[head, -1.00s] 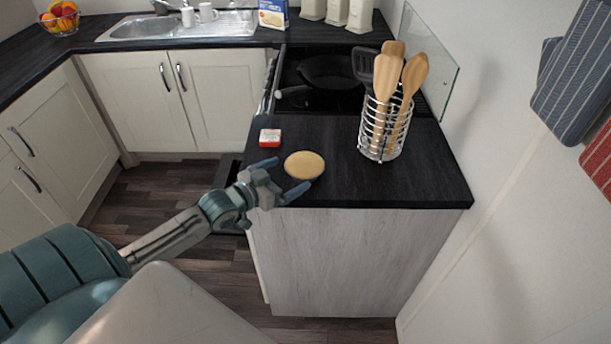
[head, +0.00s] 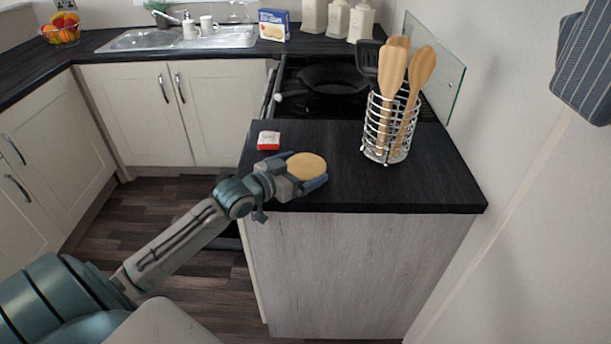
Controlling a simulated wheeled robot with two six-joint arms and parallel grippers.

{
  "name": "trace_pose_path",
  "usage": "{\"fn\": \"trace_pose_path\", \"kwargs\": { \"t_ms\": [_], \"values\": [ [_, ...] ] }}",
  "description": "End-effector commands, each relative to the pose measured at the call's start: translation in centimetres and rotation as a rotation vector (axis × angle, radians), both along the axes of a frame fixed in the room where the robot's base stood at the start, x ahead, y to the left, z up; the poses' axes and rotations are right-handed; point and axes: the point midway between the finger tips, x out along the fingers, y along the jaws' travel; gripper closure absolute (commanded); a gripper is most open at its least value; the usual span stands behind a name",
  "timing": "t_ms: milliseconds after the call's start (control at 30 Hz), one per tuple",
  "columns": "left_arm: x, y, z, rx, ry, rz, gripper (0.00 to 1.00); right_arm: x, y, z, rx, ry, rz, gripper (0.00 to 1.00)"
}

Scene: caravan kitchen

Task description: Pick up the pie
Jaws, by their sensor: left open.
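The pie (head: 308,164) is a round, golden disc on the dark worktop (head: 340,192), near its front left edge. My left gripper (head: 304,170) reaches in from the left at worktop height. Its fingers are open, one on the far side of the pie and one on the near side, with the pie between them. I cannot tell whether either finger touches it. The pie's lower side is partly hidden by the near finger. My right gripper is not in view.
A small red and white box (head: 268,140) lies just behind the gripper. A wire holder (head: 388,135) with wooden utensils stands to the right of the pie. A hob with a black pan (head: 333,78) is behind. The worktop between pie and holder is clear.

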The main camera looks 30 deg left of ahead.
Motion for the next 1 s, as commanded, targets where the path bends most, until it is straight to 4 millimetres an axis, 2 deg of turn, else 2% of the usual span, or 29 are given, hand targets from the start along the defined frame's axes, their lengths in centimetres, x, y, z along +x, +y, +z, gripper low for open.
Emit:
{"fn": "trace_pose_path", "kwargs": {
  "t_ms": [200, 367, 400, 767, 1000],
  "values": [
    [0.0, 0.0, 0.1, 0.0, 0.0, 0.0, 0.0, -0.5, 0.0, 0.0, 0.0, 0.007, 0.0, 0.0],
    [0.0, 0.0, 0.1, 0.0, 0.0, 0.0, 0.31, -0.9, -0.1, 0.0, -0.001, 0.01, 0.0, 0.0],
    [0.0, 0.0, 0.1, 0.0, -0.001, 0.0, 0.35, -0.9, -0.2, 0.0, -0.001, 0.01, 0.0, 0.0],
    [0.0, 0.0, 0.8, 0.0, -0.001, 0.0, 0.35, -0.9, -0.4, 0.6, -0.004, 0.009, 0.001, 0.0],
    [0.0, 0.0, 3.5, 0.0, -0.002, 0.0, 0.35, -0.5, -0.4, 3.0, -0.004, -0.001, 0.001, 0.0]
  ]
}}
